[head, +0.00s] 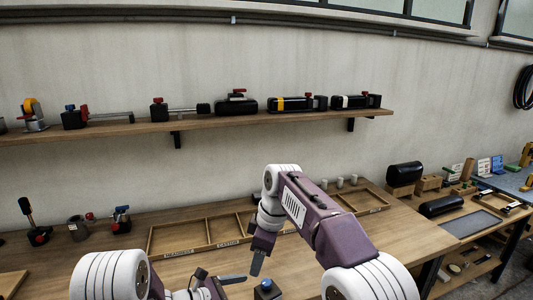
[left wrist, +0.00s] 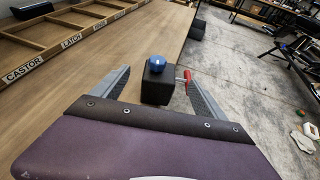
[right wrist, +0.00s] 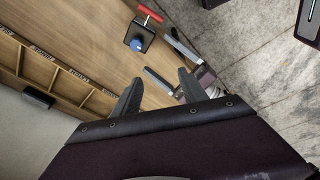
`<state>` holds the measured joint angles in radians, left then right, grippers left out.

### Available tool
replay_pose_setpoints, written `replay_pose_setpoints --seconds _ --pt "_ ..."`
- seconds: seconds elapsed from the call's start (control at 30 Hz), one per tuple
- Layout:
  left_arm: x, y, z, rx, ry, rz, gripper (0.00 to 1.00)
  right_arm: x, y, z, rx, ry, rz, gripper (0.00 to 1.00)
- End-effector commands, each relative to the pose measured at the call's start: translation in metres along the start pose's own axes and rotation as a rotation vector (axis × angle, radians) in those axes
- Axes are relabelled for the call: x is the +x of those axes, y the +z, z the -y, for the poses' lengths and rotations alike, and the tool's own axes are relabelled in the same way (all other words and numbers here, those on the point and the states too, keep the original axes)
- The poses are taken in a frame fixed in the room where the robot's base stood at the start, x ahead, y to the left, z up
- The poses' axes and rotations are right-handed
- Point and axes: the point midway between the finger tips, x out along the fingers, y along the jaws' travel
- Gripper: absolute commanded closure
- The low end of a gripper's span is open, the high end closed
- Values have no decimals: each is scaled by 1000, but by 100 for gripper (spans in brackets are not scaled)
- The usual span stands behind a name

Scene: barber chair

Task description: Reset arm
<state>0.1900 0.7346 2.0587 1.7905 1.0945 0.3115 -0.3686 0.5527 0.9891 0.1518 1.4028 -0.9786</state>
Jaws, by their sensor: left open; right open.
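A black block with a blue knob (head: 267,286) stands on the wooden bench at the bottom of the head view. In the left wrist view the black block (left wrist: 156,88) shows a red lever on its right side. My left gripper (head: 228,281) is open and low over the bench. Its fingers lie to either side of the block in its wrist view, with a gap to each; I cannot tell the depth. My right gripper (head: 258,258) is open and empty, pointing down close to the block. In the right wrist view the block (right wrist: 141,37) lies beyond its fingers, near my left gripper's fingers.
A divided wooden tray (head: 208,233) with labels such as CASTOR and LATCH lies behind. A wall shelf (head: 190,127) holds several black devices. Small joystick-like parts (head: 36,232) stand at left. A side table (head: 470,222) with boxes is at right. The bench's front edge is close to the block.

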Motion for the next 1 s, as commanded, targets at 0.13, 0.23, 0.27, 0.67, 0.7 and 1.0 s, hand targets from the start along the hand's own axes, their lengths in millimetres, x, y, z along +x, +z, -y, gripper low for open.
replay_pose_setpoints --seconds 0.13,0.23,0.27,0.67,0.7,1.0 --pt "-7 54 51 203 -128 -9 17 -16 68 8 129 -17 49 50" --pt "-23 50 100 382 -275 -101 17 -7 110 22 254 -24 85 50" --pt "-30 45 113 444 -321 -135 17 -3 124 27 301 -25 96 50" --pt "-185 -89 155 1610 -1042 -668 17 98 272 177 1111 50 228 50" --pt "-192 -96 148 1692 -1096 -683 17 105 276 183 1172 67 225 50" --pt "-194 -99 129 1848 -1146 -702 17 109 273 165 1349 151 149 50"
